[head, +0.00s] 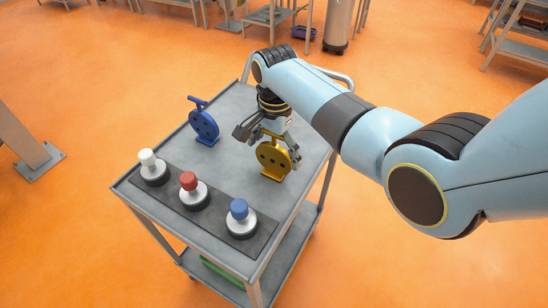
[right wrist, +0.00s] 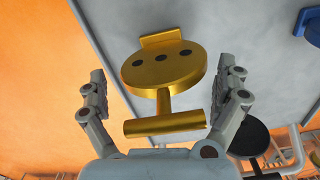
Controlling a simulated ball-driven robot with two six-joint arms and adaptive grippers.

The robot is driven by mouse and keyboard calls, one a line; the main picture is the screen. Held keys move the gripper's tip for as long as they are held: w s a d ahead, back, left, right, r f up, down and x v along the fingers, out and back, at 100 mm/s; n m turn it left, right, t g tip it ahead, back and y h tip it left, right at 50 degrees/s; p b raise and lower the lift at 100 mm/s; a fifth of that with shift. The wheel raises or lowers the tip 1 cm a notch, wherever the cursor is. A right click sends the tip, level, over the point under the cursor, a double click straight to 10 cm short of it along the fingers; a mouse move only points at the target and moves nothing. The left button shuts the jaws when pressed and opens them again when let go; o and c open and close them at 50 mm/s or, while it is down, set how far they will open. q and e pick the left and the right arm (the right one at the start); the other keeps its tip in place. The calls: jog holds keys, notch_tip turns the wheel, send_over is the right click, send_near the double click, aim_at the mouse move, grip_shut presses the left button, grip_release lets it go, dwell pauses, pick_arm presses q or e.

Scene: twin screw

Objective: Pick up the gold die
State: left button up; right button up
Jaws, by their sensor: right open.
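The gold die (head: 274,162) is a round disc with dark holes, a small foot and a T-shaped handle, standing upright on the grey cart top. My right gripper (head: 268,144) is above and around its upper part, and hides part of the handle in the head view. In the right wrist view the gold die (right wrist: 165,68) stands between the two spread fingers of my right gripper (right wrist: 160,84), with its handle bar toward the palm. There is a gap on each side, so the gripper is open and holds nothing. My left gripper is not in view.
A similar blue die (head: 204,125) stands farther left on the cart (head: 240,98). A dark strip in front carries a white-topped knob (head: 148,158), a red-topped knob (head: 188,181) and a blue-topped knob (head: 239,209). A rail (head: 335,76) rises at the cart's far end.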

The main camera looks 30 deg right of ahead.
jog(key=shift+s, duration=0.1)
jog(key=c, duration=1.6)
